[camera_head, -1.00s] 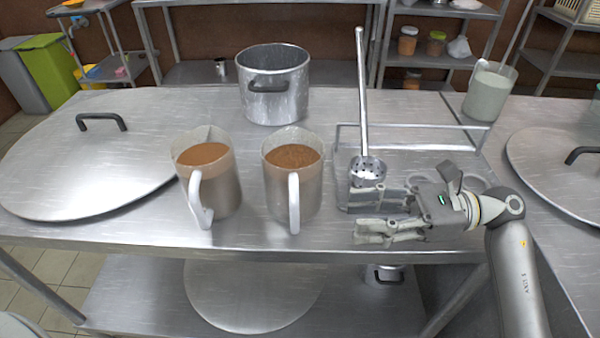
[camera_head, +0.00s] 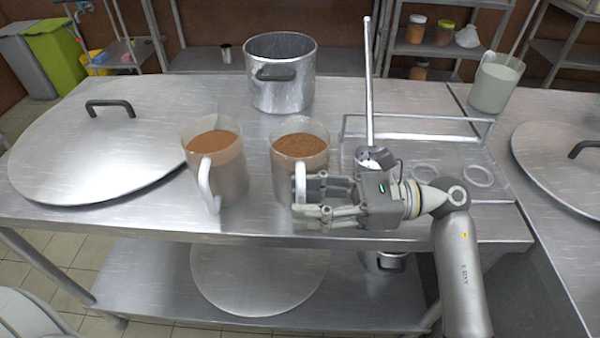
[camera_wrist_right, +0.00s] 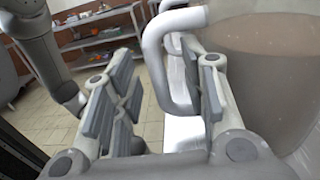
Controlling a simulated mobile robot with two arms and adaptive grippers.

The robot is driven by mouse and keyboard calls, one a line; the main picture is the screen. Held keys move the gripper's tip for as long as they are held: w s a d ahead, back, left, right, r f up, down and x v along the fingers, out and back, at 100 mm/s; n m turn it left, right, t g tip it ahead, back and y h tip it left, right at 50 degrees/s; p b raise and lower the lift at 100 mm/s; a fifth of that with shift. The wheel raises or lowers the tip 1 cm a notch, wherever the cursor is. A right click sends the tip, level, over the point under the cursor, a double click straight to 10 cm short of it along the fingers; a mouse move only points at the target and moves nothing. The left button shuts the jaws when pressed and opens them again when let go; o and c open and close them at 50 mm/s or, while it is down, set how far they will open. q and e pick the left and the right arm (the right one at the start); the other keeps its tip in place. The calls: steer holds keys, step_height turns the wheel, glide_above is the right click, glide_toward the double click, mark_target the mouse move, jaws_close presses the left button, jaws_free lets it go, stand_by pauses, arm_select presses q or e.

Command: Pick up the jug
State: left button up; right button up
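Two clear jugs of brown liquid with white handles stand upright near the table's front edge, the left jug (camera_head: 228,172) and the right jug (camera_head: 300,148). My right gripper (camera_head: 300,202) is open at the right jug's handle, which it partly hides in the head view. In the right wrist view the white handle (camera_wrist_right: 155,60) shows between the open fingers of my right gripper (camera_wrist_right: 160,105), closer to the finger on the jug side; the jug (camera_wrist_right: 275,65) fills the right side. Contact cannot be told. My left gripper is not in view.
A metal pot (camera_head: 280,90) stands behind the jugs. A large lid (camera_head: 70,150) lies at left. A wire rack (camera_head: 420,138) and a long-handled ladle (camera_head: 368,90) are at right. Another jug (camera_head: 495,85) stands at the far right.

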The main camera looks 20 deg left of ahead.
steer(key=shift+c, duration=0.5)
jaws_close()
steer(key=shift+r, duration=0.35)
